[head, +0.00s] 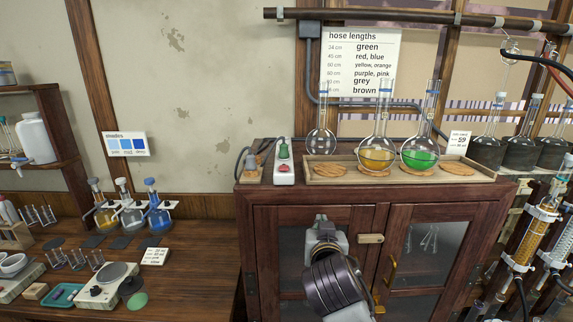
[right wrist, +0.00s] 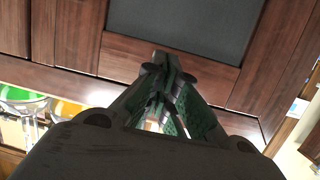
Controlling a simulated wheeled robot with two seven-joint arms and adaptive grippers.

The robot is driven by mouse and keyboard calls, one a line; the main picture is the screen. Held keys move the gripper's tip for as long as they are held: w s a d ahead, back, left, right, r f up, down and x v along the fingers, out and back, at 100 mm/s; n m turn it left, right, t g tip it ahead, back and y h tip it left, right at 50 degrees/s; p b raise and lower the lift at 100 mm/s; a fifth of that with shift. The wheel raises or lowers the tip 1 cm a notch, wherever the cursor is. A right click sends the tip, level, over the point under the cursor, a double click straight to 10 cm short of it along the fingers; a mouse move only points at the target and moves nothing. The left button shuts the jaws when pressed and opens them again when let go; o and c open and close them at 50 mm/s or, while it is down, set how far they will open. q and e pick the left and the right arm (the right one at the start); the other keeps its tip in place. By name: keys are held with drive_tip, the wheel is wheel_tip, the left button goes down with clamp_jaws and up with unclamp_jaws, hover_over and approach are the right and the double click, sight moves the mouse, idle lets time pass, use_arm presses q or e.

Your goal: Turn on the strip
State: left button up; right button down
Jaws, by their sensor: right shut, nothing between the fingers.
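The strip (head: 284,172) is a narrow white power strip on top of the dark wooden cabinet, left of the flask tray. A green piece sits on its upper part and a small red spot shows lower down. Whether it is lit is too small to tell. My right gripper (head: 321,220) is in front of the cabinet doors, below and to the right of the strip, apart from it. In the right wrist view its fingers (right wrist: 165,65) are closed together with nothing held. The strip cannot be made out there. My left gripper is not in view.
A wooden tray (head: 318,178) with a clear, a yellow and a green flask stands right of the strip. A grey plug block (head: 252,172) stands left of it. The cabinet's top edge (head: 300,187) lies between gripper and strip. A crowded bench (head: 190,280) is at left.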

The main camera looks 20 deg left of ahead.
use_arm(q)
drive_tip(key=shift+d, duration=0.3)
use_arm(e)
drive_tip(key=s+a+r+t+y, duration=0.1)
drive_tip(key=s+a+r, duration=0.1)
drive_tip(key=r, duration=0.3)
drive_tip(key=s+a+r+t, duration=0.2)
drive_tip(key=a+r, duration=0.2)
drive_tip(key=r, duration=0.2)
drive_tip(key=s+a+r+n+t+y, duration=0.1)
drive_tip(key=s+a+r, duration=0.1)
drive_tip(key=r, duration=0.4)
drive_tip(key=shift+a+r+t+y, duration=0.15)
drive_tip(key=shift+a+t+y, duration=0.15)
drive_tip(key=shift+a, duration=0.1)
drive_tip(key=shift+w, duration=0.2)
drive_tip(key=r+p, duration=0.1)
drive_tip(key=p, duration=0.3)
hover_over(284, 168)
drive_tip(key=s, duration=0.2)
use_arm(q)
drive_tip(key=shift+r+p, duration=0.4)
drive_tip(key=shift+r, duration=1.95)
use_arm(e)
drive_tip(key=shift+s+a+f, duration=0.1)
drive_tip(key=shift+s+f, duration=0.15)
drive_tip(key=shift+f, duration=0.55)
drive_tip(key=shift+s+f, duration=0.2)
drive_tip(key=shift+f, duration=0.6)
